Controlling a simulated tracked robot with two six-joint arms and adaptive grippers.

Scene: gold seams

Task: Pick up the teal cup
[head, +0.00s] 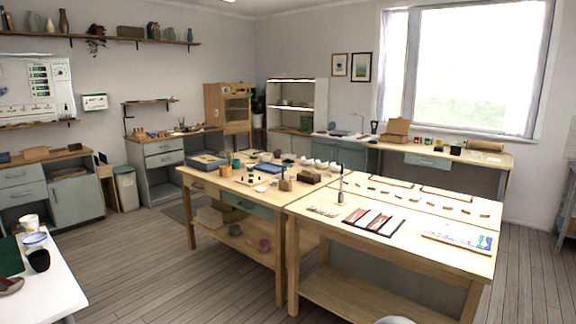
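A small teal object (236,163), which looks like the teal cup, stands on the left part of the wooden work table (214,181) in the middle of the room. It is small and far off, so its shape is hard to make out. Neither of my grippers shows in the head view.
A second wooden table (330,235) with flat pieces adjoins the first at right. A white table (62,290) with cups and a dark bowl stands at lower left. Open wooden floor (150,265) lies between it and the work tables. A grey bin (126,190) stands by the left cabinets.

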